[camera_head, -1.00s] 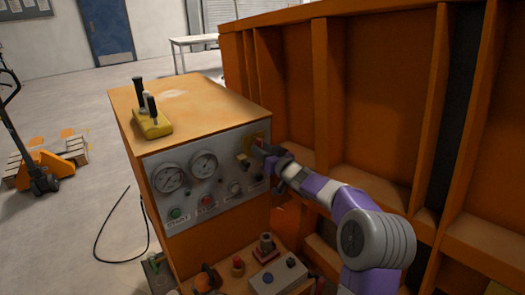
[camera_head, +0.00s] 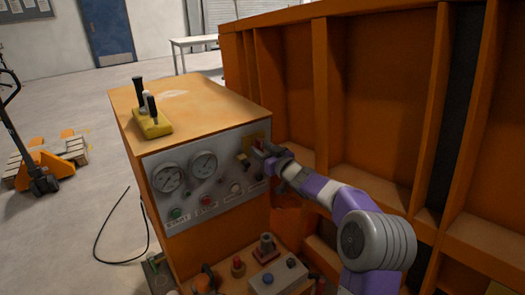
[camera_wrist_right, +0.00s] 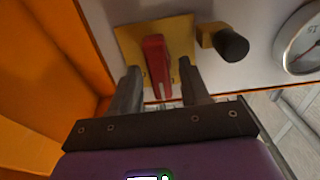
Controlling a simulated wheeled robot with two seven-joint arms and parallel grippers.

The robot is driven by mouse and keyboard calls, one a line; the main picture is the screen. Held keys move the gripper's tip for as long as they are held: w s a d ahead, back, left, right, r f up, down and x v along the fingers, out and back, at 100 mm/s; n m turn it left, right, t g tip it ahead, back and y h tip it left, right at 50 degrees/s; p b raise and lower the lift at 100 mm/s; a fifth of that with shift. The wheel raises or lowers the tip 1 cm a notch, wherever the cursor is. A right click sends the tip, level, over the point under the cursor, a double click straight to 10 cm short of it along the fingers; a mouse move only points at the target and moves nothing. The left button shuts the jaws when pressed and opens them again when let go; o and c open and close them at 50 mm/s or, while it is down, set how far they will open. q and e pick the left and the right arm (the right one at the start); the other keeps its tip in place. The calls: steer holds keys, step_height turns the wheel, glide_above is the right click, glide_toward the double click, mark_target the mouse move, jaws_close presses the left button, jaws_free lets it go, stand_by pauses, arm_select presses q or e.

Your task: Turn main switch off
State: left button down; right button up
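The main switch is a red handle (camera_wrist_right: 155,62) on a yellow plate (camera_wrist_right: 128,42), seen in the right wrist view. In the head view the yellow plate (camera_head: 257,136) is at the upper right of the grey control panel (camera_head: 222,189), and my gripper mostly hides the handle. My right gripper (camera_head: 263,151) is at the switch. In the right wrist view its two fingers (camera_wrist_right: 160,80) are apart, one on each side of the red handle's lower end, with visible gaps. Contact cannot be told. My left gripper is not in view.
A black knob (camera_wrist_right: 232,45) on a yellow base is close beside the right finger. Gauges (camera_head: 204,164) and buttons (camera_head: 176,213) share the panel. The orange ribbed wall (camera_head: 350,120) stands close right of the cabinet. A lower box (camera_head: 278,279) with buttons is below.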

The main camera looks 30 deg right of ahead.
steer(key=shift+s, duration=0.1)
steer(key=s, duration=0.7)
steer(key=shift+s+d, duration=0.2)
steer(key=shift+d, duration=0.1)
steer(key=shift+f, duration=0.1)
stand_by(0.4)
